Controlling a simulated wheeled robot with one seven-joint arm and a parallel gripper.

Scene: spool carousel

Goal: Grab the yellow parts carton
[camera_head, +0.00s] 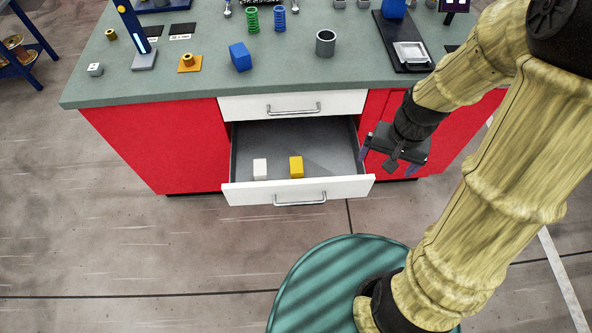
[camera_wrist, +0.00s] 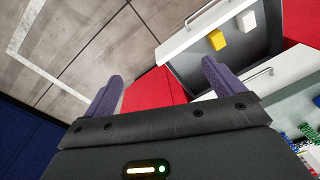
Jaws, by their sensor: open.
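The yellow parts carton (camera_head: 296,167) stands in the open lower drawer (camera_head: 335,187), right of a white carton (camera_head: 260,169). In the wrist view the yellow carton (camera_wrist: 217,40) shows at the upper right, beyond the fingers, with the white carton (camera_wrist: 246,22) beside it. My gripper (camera_head: 391,165) is at the right end of the drawer, apart from both cartons. In the wrist view its two purple fingers (camera_wrist: 162,85) are spread wide with nothing between them.
The upper drawer (camera_head: 292,105) is closed above the open one. The green worktop (camera_head: 200,90) holds a blue block (camera_head: 240,57), a grey cup (camera_head: 326,43), springs and a black tray (camera_head: 405,50). Red cabinet fronts (camera_head: 160,145) flank the drawers.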

